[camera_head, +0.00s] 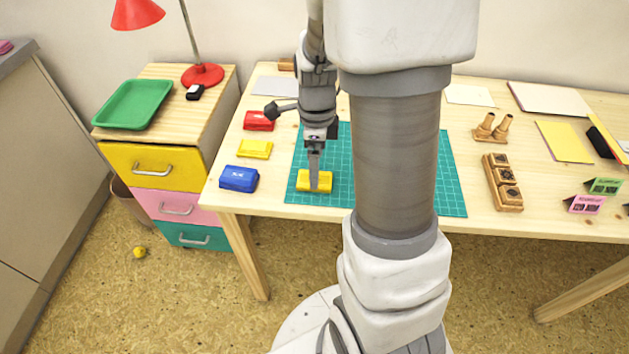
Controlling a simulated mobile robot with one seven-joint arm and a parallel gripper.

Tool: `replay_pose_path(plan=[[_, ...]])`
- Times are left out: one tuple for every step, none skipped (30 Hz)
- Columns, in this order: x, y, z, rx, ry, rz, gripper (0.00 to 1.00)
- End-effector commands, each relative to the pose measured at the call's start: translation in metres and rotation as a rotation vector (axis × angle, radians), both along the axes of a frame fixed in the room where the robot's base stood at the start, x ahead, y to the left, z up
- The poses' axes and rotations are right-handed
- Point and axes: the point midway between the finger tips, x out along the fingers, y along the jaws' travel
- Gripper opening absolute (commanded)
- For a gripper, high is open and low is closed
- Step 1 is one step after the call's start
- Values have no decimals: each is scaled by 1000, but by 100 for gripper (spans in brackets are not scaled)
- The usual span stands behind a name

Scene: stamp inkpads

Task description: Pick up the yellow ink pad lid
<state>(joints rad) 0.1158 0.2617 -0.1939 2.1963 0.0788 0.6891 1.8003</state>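A yellow block-shaped piece (302,183) lies flat near the front left of the green cutting mat (456,193). Another yellow ink pad piece (255,149) lies on the wood left of the mat, between a red ink pad (258,121) and a blue ink pad (239,179). I cannot tell for certain which yellow piece is the lid. My gripper (315,182) points down, with its fingertips at the yellow piece on the mat and overlapping its middle in this view. The fingers line up as one narrow shape, so their gap and any contact are hidden.
My arm hides the mat's middle. Wooden stamps (492,127), a wooden stamp holder (503,182) and small cards (585,204) stand to the right. A drawer unit with a green tray (134,104) and red lamp (202,75) stands left.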

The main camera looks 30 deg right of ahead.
Motion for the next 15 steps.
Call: replay_pose_path(plan=[[0,2,-13,0,2,0,100],[1,3,-18,1,3,0,100],[1,4,-24,1,4,0,100],[1,3,-29,1,3,-1,100],[1,3,-32,1,3,-1,100],[1,3,-36,1,3,-1,100],[1,3,-38,0,2,-1,100],[1,3,-39,0,2,-1,100],[1,3,-39,1,1,0,100],[1,3,-39,0,0,0,100],[1,3,-38,0,0,0,100],[1,3,-38,0,0,0,100],[1,3,-38,0,0,0,100],[1,3,-38,0,0,0,100],[1,3,-38,0,0,0,93]])
